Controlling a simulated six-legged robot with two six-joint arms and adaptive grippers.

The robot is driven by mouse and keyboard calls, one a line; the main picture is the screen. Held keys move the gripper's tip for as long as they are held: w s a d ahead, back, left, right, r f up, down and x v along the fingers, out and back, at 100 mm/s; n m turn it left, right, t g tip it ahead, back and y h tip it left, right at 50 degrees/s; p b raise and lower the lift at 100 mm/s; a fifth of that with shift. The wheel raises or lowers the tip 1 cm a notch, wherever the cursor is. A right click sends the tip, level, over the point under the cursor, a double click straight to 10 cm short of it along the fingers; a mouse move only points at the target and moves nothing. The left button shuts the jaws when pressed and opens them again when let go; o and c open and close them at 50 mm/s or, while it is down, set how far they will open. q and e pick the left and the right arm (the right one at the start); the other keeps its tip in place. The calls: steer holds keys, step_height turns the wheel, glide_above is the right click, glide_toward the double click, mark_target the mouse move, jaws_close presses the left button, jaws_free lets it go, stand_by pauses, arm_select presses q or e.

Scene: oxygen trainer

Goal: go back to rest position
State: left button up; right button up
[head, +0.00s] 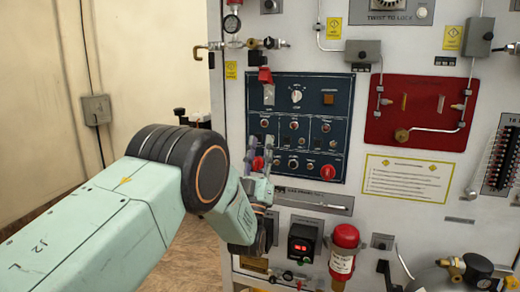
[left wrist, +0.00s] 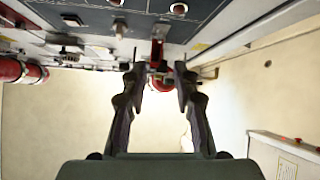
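My left arm comes in from the left in the head view, and its gripper (head: 259,152) is in front of the left edge of the dark blue control panel (head: 312,90). In the left wrist view the two fingers of the gripper (left wrist: 159,76) stand apart with a gap between them. A red knob (left wrist: 161,82) shows in that gap, beyond the fingers. I cannot tell whether the fingers touch anything. My right gripper is in neither view.
The grey trainer board fills the right of the head view. It carries a red plate (head: 420,90), a red cylinder (head: 343,250), a small box with a red display (head: 302,243) and valves. A beige wall (head: 130,55) with a grey box (head: 97,109) is at left.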

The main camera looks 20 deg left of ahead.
arm_select(q)
steer(key=shift+f, duration=0.1)
stand_by(0.3)
step_height(320, 180, down, 18)
steer(key=s+a+m+g+h, duration=0.2)
steer(key=g, duration=0.5)
steer(key=s+f+g, duration=0.4)
steer(key=s+f, duration=0.2)
steer(key=f, duration=0.3)
steer(key=s+f+g, duration=0.4)
steer(key=s+f, duration=0.2)
steer(key=f, duration=0.2)
steer(key=s+f+m+g, duration=0.1)
steer(key=s+f+g, duration=0.55)
steer(key=s, duration=0.75)
steer(key=s+f+g, duration=0.1)
steer(key=s+g, duration=0.2)
steer(key=s, duration=0.8)
steer(key=s+f+g+h, duration=0.1)
steer(key=s+f+g, duration=0.1)
steer(key=s, duration=0.9)
steer(key=shift+s+m+g+p, duration=0.2)
steer(key=shift+m+g+p, duration=0.15)
steer(key=shift+g, duration=0.3)
